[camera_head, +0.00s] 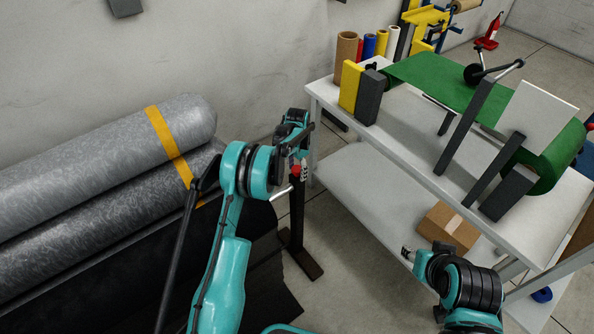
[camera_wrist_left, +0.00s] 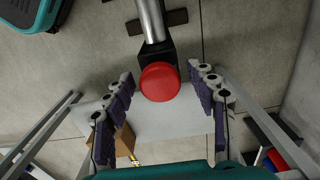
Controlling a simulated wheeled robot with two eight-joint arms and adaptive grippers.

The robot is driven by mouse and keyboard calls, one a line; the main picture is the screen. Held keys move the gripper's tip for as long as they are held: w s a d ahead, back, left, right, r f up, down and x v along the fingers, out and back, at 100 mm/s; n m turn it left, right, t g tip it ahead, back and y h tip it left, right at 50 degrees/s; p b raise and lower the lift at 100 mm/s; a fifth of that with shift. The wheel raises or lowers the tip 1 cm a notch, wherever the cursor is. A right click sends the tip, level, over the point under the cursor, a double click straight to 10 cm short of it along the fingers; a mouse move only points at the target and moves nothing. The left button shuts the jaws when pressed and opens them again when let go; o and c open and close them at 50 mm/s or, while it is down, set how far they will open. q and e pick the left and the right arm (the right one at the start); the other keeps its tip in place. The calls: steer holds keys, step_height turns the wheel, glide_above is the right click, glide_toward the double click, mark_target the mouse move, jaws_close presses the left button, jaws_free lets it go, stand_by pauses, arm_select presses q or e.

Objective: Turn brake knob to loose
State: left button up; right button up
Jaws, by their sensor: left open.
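A round red knob (camera_wrist_left: 160,82) sits on a dark bracket at the end of a metal bar in the left wrist view. In the head view the red knob (camera_head: 295,169) is small and partly covered by my left arm. My left gripper (camera_wrist_left: 160,88) is open, with its purple-padded fingers on either side of the knob and a visible gap on each side. In the head view my left gripper (camera_head: 300,165) is at the stand, mostly hidden. My right gripper (camera_head: 408,253) is at the lower right, small and apart from the knob; its jaws are unclear.
Large grey rolls (camera_head: 90,165) with a yellow band lie on the left. A white table (camera_head: 400,128) with a green sheet (camera_head: 430,82) stands on the right. A cardboard box (camera_head: 448,228) is on its lower shelf. A dark stand post (camera_head: 298,225) rises between them.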

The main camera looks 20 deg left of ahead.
arm_select(q)
steer(key=c, duration=1.2)
